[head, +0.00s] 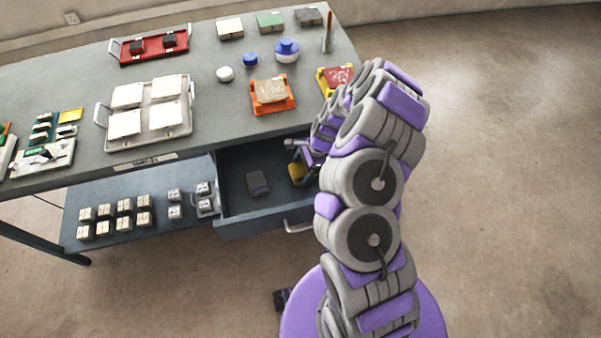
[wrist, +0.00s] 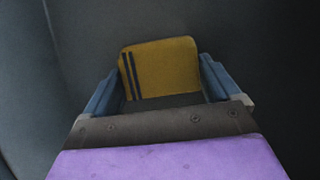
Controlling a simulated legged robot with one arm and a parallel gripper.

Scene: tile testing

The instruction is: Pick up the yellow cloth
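The yellow cloth (wrist: 162,68) lies in the open drawer (head: 232,190). It has two dark stripes near its left edge in the wrist view. In the head view a small part of the cloth (head: 297,172) shows beside my gripper, and my arm hides the rest. My gripper (wrist: 160,85) is open, with one blue finger on each side of the cloth. Its fingertips look close to the cloth's side edges, but I cannot tell whether they touch it.
A dark grey box-like object (head: 257,183) lies in the drawer to the left of the cloth. The workbench (head: 205,120) above holds trays, tiles and jars. An orange holder (head: 272,95) stands near its front edge. Small blocks (head: 125,206) sit on the lower shelf. The floor at right is clear.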

